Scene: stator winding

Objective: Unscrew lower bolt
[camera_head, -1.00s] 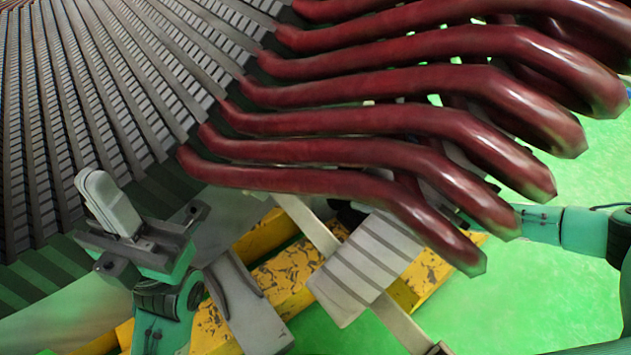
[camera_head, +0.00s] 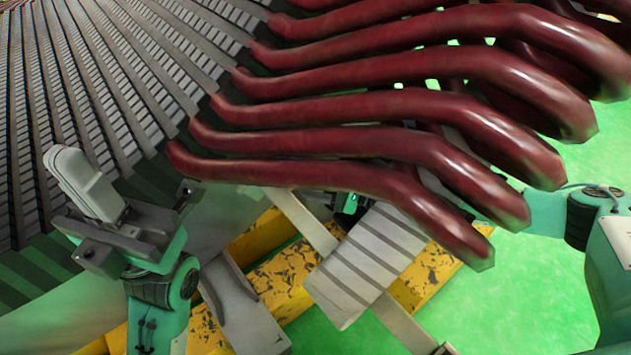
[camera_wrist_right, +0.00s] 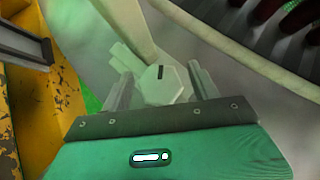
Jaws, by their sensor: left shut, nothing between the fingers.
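The right wrist view shows a pale hexagonal bolt head (camera_wrist_right: 163,88) with a dark slot mark. It lies between the two fingers of my right gripper (camera_wrist_right: 160,88). The fingers stand apart, with a visible gap on each side of the bolt head. In the head view, the dark red bars hide my right gripper and I cannot make out the bolt. My left gripper (camera_head: 85,183) is at the left, in front of the grey slotted stator core (camera_head: 75,75). Its pale fingers are together and hold nothing.
Dark red winding bars (camera_head: 330,175) slope across the upper right, in front of my right arm. Below them are a grey ribbed block (camera_head: 365,262) and a yellow, chipped beam (camera_head: 285,280). Green floor (camera_head: 535,300) is open at the lower right.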

